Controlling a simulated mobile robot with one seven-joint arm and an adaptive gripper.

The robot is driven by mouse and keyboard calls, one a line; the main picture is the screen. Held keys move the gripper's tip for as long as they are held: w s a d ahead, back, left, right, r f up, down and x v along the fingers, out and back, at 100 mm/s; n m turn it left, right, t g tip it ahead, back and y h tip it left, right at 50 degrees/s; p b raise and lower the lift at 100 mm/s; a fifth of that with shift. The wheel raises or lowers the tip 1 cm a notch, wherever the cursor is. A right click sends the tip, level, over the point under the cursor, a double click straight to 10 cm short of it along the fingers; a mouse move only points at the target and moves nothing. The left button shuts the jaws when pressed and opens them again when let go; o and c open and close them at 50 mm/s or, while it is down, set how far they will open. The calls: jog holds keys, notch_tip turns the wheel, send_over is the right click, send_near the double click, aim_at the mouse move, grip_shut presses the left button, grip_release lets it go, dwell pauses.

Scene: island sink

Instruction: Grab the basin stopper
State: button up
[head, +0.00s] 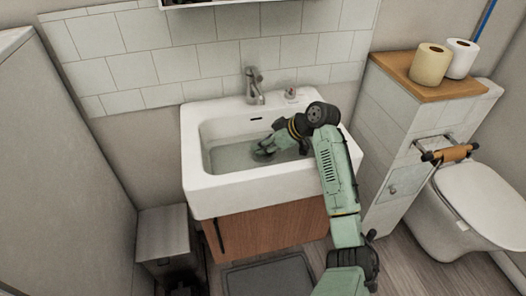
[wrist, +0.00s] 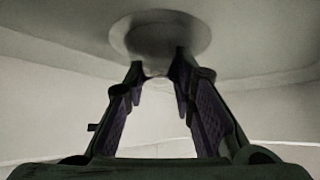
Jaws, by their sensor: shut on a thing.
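The white basin (head: 193,150) is set into the sink unit in the head view. My gripper (head: 262,150) reaches down into it from the right, low over the basin floor. In the wrist view my gripper (wrist: 158,68) has its two fingertips drawn in on the basin stopper (wrist: 155,38), a dark round piece at the middle of a paler round rim in the basin floor. I cannot tell whether the stopper is lifted off its seat. In the head view the stopper is hidden by my gripper.
A metal tap (head: 254,86) stands at the back rim of the sink, with a small pinkish item (head: 290,93) to its right. The basin walls surround my gripper. Toilet rolls (head: 430,64) stand on a wooden-topped cabinet (head: 405,75) to the right, beside a toilet (head: 470,205).

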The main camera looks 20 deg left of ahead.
grip_shut()
